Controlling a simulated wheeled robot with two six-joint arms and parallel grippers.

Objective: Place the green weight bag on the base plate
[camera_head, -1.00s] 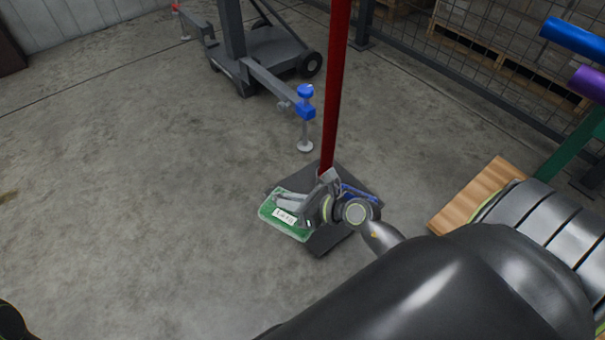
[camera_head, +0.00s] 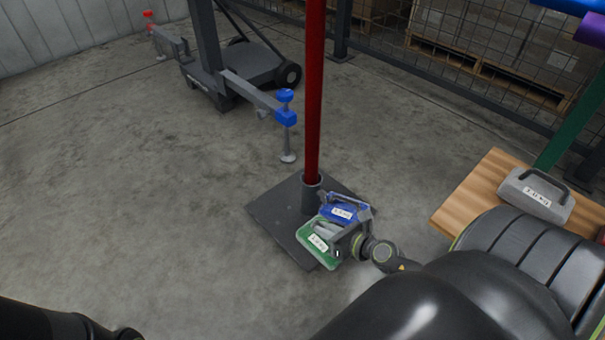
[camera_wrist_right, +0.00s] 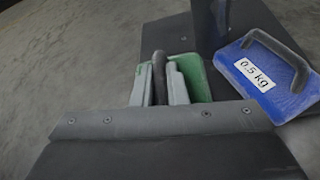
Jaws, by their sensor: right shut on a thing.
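The green weight bag (camera_head: 311,250), with a white label, is over the front right part of the dark square base plate (camera_head: 277,222). I cannot tell whether it rests on the plate or hangs just above it. My right gripper (camera_head: 337,238) is shut on its dark handle. In the right wrist view the fingers (camera_wrist_right: 159,84) pinch the handle, with green fabric (camera_wrist_right: 196,76) behind them. The plate (camera_wrist_right: 178,38) shows there too. My left gripper is not in view; only a dark part of my arm shows at lower left.
A blue weight bag (camera_head: 338,210), labelled 0.5 kg in the wrist view (camera_wrist_right: 262,85), lies on the plate close to the green one. A red pole (camera_head: 314,90) rises from the plate. A grey bag (camera_head: 537,196) sits on a wooden surface (camera_head: 468,205). A wheeled stand (camera_head: 240,82) is behind.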

